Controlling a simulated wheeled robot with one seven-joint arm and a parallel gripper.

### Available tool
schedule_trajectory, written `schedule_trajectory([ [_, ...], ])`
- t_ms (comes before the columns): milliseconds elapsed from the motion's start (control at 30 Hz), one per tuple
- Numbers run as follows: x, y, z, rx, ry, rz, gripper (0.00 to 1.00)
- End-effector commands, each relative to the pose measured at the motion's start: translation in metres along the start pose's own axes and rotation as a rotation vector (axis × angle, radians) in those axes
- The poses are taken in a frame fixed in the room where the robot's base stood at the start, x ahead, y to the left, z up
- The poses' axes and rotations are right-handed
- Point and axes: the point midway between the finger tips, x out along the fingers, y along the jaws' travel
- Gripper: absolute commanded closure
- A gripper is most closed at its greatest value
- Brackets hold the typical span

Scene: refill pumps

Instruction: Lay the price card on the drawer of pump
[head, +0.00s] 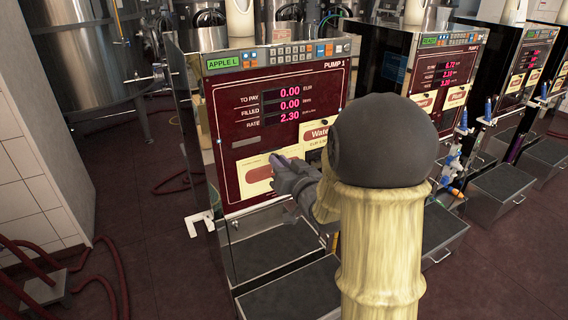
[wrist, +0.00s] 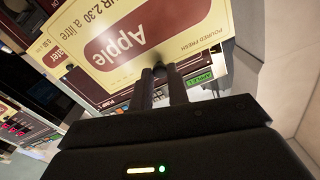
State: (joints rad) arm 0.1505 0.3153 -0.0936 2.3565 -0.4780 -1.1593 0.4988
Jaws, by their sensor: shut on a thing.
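My gripper (wrist: 164,78) is shut on the edge of a price card (wrist: 125,45), a cream card with a dark red oval reading Apple. In the head view my gripper (head: 280,163) holds the card (head: 257,174) in front of the dark red panel of pump 1 (head: 235,103). Whether the card touches the panel I cannot tell. Below stands the drawer of pump 1 (head: 290,296), a metal box with a dark flat top; it looks bare, with its right end hidden behind my arm. The display shows a rate of 2.30.
A Water card (head: 316,134) is on the panel beside my gripper. More pumps (head: 445,75) with drawers (head: 503,186) stand to the right. Red hoses (head: 110,285) lie on the floor at left, near a white tiled wall (head: 28,170). Steel tanks (head: 85,50) stand behind.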

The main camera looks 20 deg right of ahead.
Motion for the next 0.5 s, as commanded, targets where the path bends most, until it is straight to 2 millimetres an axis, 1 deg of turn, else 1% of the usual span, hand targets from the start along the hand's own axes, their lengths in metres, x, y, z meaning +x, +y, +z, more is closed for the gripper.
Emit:
schedule_trajectory([
  [33, 0.005, 0.0, 0.014, 0.002, -0.007, 0.001, 1.0],
  [167, 0.017, 0.004, 0.051, 0.003, -0.006, 0.019, 1.0],
  [233, 0.022, 0.007, 0.073, 0.002, -0.003, 0.033, 1.0],
  [367, 0.027, 0.012, 0.114, 0.002, 0.007, 0.066, 1.0],
  [500, 0.026, 0.017, 0.158, 0.001, 0.018, 0.108, 1.0],
])
